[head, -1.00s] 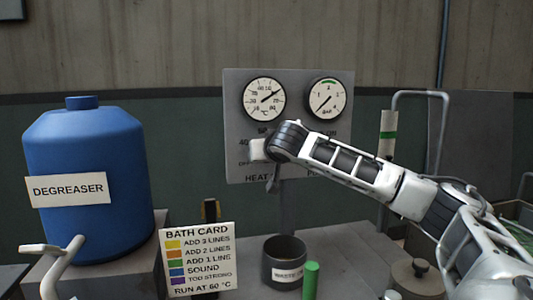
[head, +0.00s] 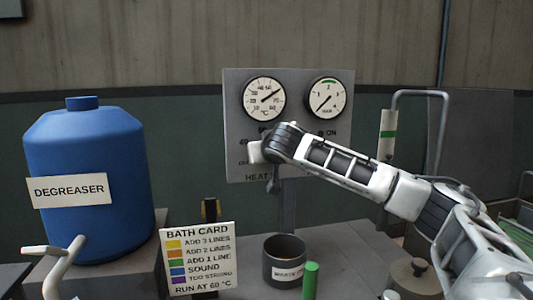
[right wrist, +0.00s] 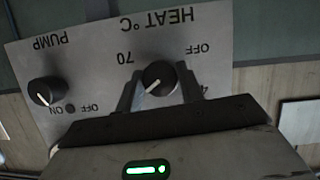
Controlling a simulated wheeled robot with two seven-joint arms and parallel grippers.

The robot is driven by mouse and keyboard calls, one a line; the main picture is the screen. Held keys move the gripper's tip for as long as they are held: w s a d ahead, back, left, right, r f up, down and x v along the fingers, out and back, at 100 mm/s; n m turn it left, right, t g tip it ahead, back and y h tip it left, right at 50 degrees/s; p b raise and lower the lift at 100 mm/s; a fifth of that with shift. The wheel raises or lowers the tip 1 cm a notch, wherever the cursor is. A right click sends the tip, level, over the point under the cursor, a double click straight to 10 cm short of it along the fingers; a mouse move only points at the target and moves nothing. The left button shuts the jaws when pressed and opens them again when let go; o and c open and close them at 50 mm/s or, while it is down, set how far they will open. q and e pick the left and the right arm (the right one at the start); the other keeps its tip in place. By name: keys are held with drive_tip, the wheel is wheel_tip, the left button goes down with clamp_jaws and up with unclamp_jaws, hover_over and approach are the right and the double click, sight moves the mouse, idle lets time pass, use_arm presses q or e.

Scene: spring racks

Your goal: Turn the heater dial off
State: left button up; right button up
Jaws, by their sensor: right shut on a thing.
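The heater dial (right wrist: 158,78) is a round black knob with a white pointer line, under the upside-down HEAT °C label in the right wrist view. Its pointer slants to the lower left in that view, on the side of the 70 mark and away from OFF. My right gripper (right wrist: 160,90) is shut on the dial, one finger at each side. In the head view my right gripper (head: 257,152) is at the lower left of the grey panel (head: 236,100) and hides the dial.
The pump knob (right wrist: 45,92) sits beside the dial, its pointer near ON. Two gauges, temperature (head: 264,99) and pressure (head: 327,97), are above. A blue degreaser drum (head: 85,145), a bath card (head: 198,260) and a dark cup (head: 285,262) stand in front.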

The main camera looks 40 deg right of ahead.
use_arm(q)
drive_tip(key=p, duration=0.1)
drive_tip(key=r+p, duration=0.1)
drive_tip(key=p, duration=0.1)
drive_tip(key=a+r+p, duration=0.1)
drive_tip(key=p, duration=0.1)
drive_tip(key=shift+s, duration=0.25)
use_arm(e)
drive_tip(key=n+t+h, duration=0.1)
drive_tip(key=n+t, duration=0.1)
drive_tip(key=n, duration=0.9)
drive_tip(key=n+t+h, duration=0.1)
drive_tip(key=n+t, duration=0.2)
drive_tip(key=n, duration=0.9)
drive_tip(key=f+n+t+h, duration=0.1)
drive_tip(key=n+t, duration=0.2)
drive_tip(key=n, duration=0.8)
drive_tip(key=shift+n+h, duration=0.4)
drive_tip(key=shift+n, duration=0.4)
drive_tip(key=o, duration=1)
